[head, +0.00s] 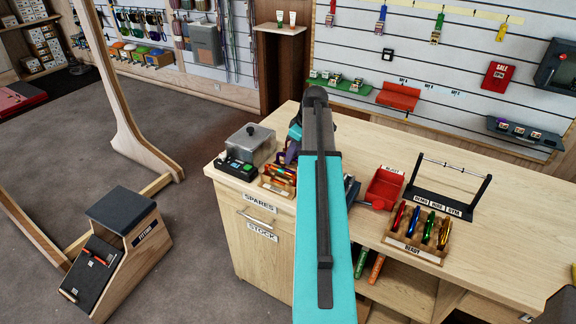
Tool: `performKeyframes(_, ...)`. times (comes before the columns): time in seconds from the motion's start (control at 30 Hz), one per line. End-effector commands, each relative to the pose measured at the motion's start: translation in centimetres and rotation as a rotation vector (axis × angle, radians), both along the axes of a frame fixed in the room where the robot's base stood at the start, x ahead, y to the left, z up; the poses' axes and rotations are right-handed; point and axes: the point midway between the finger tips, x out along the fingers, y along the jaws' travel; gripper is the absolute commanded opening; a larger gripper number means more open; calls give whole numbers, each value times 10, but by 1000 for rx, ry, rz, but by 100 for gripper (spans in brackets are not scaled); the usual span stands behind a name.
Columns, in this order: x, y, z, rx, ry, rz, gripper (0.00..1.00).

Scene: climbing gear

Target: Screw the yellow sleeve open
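I cannot make out a yellow sleeve for certain. Several coloured carabiners stand in the wooden rack labelled READY (413,248) on the right of the bench; their sleeves are too small to tell apart. More small coloured pieces lie in a wooden tray (278,184) above the SPARES label. My teal arm reaches over the middle of the bench and covers much of it. Purple and dark parts (290,152), seemingly of my wrist or gripper, show left of the arm. The fingertips are hidden, so I cannot see whether they hold anything.
A metal box (251,145) and a dark device with buttons (240,166) stand left on the bench. A red bin (384,188) and a black bar stand (448,190) are at right. A dark blue piece (351,190) is partly hidden by my arm.

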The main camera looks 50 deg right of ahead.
Motion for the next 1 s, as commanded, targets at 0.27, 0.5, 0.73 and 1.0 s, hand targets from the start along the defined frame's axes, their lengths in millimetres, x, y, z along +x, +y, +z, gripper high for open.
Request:
performKeyframes(0.27, 0, -1, 7, -2, 0, -2, 34)
performKeyframes(0.5, 0, -1, 12, -2, 0, -2, 34)
performKeyframes(0.73, 0, -1, 13, -2, 0, -2, 34)
performKeyframes(1.0, -1, 0, 13, -1, 0, 0, 34)
